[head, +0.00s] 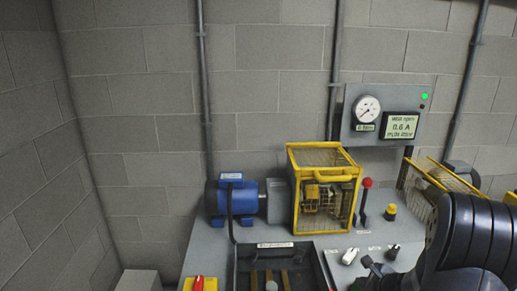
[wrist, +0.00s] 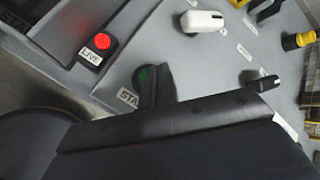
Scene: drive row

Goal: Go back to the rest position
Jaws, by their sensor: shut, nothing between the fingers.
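My gripper (wrist: 157,85) shows in the wrist view as dark fingers, shut and empty. Its tips are beside a green START button (wrist: 142,76), partly covering it; I cannot tell whether they touch it. In the head view, my dark arm enters at the lower right, low over the grey console (head: 330,243). The console also shows in the wrist view (wrist: 200,62). A white knob (head: 350,256) and a black knob (head: 393,250) are close to the arm's end. The white knob (wrist: 203,20) and black knob (wrist: 262,86) also show in the wrist view.
A blue motor (head: 238,199) and yellow cage guard (head: 323,190) stand on the console. A red-topped lever (head: 364,200) and yellow knob (head: 390,212) are right of the guard. A gauge panel (head: 388,114) reads 0.6 A. A red LIVE lamp (wrist: 103,41) glows. Space above is clear.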

